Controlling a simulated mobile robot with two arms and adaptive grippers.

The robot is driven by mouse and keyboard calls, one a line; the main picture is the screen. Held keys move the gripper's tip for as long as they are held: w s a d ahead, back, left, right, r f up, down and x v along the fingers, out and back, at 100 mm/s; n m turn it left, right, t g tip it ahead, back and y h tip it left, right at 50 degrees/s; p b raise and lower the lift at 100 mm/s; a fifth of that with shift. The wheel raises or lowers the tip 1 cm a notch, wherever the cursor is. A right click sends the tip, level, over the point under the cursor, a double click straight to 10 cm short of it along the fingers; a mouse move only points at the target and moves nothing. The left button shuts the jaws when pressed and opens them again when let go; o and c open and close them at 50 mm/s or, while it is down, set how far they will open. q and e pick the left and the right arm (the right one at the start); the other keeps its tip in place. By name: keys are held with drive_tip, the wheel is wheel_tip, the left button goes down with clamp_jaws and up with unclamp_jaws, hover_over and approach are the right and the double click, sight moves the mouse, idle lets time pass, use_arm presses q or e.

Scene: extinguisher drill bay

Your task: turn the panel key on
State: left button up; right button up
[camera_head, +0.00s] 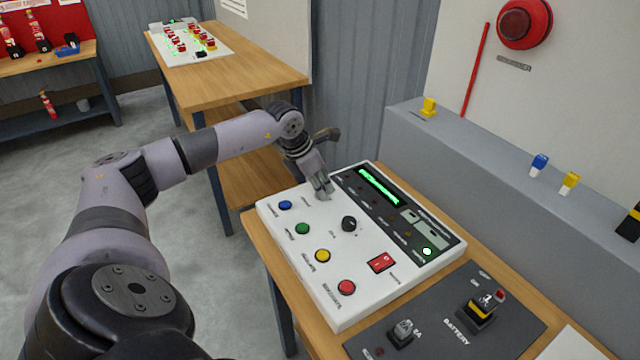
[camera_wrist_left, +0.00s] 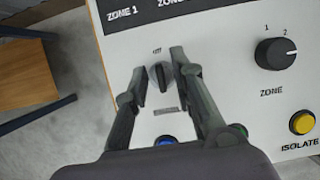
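The white control panel (camera_head: 290,225) lies on a wooden table. Its small black panel key (camera_wrist_left: 160,77) shows in the left wrist view, below a small label that seems to read "off", with its bar nearly in line with the label. My left gripper (camera_head: 323,192) is over the panel's far left part and hides the key in the head view. In the left wrist view the gripper (camera_wrist_left: 161,72) is open, with one finger on each side of the key. I cannot tell whether the fingers touch it. My right gripper is not in view.
A dark battery plate (camera_head: 420,338) lies nearer. A grey ledge (camera_head: 480,170) runs behind.

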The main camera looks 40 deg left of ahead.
use_arm(q)
clamp_jaws()
drive_tip(key=shift+m, duration=0.3)
idle(0.3)
drive_tip(key=m+h+b, duration=0.1)
drive_tip(key=m, duration=0.1)
drive_tip(key=shift+w+m, duration=0.1)
drive_tip(key=shift+m, duration=0.3)
drive_tip(key=m, duration=0.2)
drive_tip(key=m+g+h+b, duration=0.1)
drive_tip(key=m, duration=0.1)
drive_tip(key=shift+m+g+h+b, duration=0.3)
drive_tip(key=shift+a+r+m+g+h+b, duration=0.1)
drive_tip(key=shift+m+g+h+b, duration=0.2)
drive_tip(key=shift+m, duration=0.7)
drive_tip(key=shift+m+g+b, duration=0.1)
drive_tip(key=shift+m+g, duration=0.3)
drive_tip(key=shift+m, duration=0.6)
drive_tip(key=shift+o, duration=0.6)
unclamp_jaws()
